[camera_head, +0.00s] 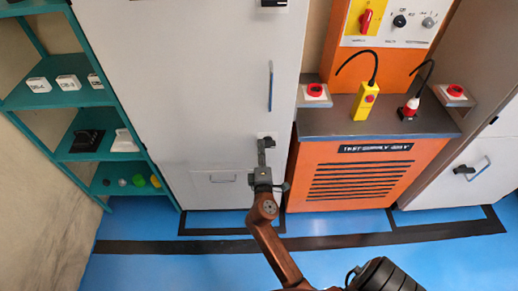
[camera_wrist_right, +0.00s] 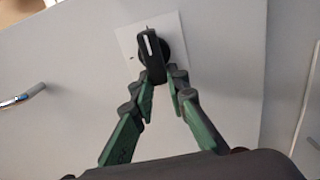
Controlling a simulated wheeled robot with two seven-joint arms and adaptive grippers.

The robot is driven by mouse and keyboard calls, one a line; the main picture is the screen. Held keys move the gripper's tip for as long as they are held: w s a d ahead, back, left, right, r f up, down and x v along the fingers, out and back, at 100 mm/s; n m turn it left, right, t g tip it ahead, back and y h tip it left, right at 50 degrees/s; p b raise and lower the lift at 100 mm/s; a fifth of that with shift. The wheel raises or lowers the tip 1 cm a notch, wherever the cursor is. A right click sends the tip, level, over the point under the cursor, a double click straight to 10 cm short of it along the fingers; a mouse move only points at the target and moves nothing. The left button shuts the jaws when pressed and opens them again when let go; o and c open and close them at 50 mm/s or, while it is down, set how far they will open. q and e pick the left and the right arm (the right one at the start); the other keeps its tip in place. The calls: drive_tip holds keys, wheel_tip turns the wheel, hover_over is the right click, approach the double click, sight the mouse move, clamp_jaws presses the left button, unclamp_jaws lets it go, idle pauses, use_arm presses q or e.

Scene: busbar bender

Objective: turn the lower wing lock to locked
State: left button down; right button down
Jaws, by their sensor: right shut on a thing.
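The lower wing lock (camera_wrist_right: 152,48) is a black knob with a white line on a pale square plate (camera_wrist_right: 125,42), on the grey cabinet door. In the right wrist view its white line runs nearly upright, tilted slightly. My right gripper (camera_wrist_right: 158,78) is shut on the knob's wing, with a fingertip on each side. In the head view my right gripper (camera_head: 265,150) reaches up to the door at the lock and hides most of it. My left gripper is not in view.
Another black knob (camera_head: 273,3) sits at the door's top. A blue door handle (camera_head: 270,86) is above the gripper. An orange test supply unit (camera_head: 350,172) stands close on the right, with a yellow pendant (camera_head: 364,104). Teal shelves (camera_head: 85,97) stand left. Blue floor is open in front.

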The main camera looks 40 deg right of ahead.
idle(0.4)
drive_tip(key=c, duration=1.9)
unclamp_jaws()
